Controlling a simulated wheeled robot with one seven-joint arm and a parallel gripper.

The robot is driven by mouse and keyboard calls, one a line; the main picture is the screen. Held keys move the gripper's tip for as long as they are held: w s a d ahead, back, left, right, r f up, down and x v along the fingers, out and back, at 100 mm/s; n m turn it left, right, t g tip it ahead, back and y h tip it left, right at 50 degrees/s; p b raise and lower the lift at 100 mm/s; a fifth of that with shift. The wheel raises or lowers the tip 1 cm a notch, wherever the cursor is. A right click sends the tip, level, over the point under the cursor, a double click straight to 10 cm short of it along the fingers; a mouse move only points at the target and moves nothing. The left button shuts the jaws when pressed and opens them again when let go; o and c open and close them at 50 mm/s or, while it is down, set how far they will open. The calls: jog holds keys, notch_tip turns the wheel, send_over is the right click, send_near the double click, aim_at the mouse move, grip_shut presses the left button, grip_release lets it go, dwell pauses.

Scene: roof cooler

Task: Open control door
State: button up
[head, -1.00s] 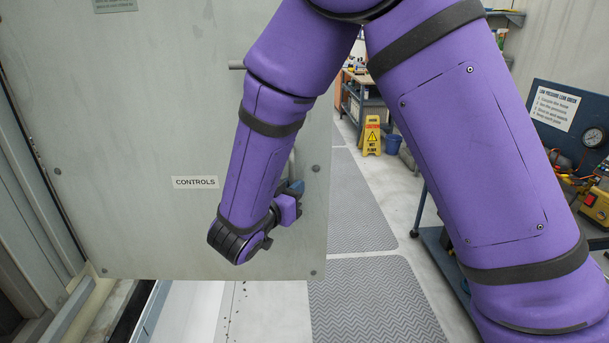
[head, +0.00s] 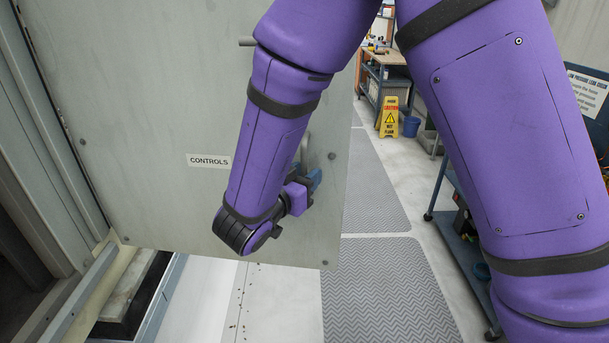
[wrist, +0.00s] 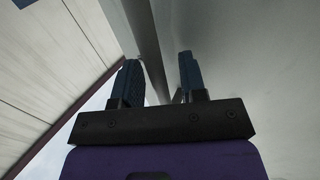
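The control door is a large grey-green panel (head: 150,100) with a "CONTROLS" label (head: 208,160). It stands swung out from the cabinet frame on the left. A small grey handle (head: 304,148) shows near its right edge, partly hidden by my arm. My gripper (head: 314,180) is just below the handle, close to the door's face. In the wrist view my gripper's two dark blue fingers (wrist: 160,80) stand apart, close to the door's surface (wrist: 250,70). Nothing is clearly clamped between them. Whether they touch the door is hard to tell.
The cabinet's frame and opening (head: 55,250) are at the left. Beyond the door lie grey floor mats (head: 385,290), a yellow wet-floor sign (head: 389,118), a blue bucket (head: 411,126) and a workbench (head: 385,75). A blue cart (head: 465,245) stands to the right, behind my arm.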

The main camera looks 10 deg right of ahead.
jog(key=v, duration=1)
jog(key=shift+s+a, duration=0.25)
jog(key=shift+s, duration=0.05)
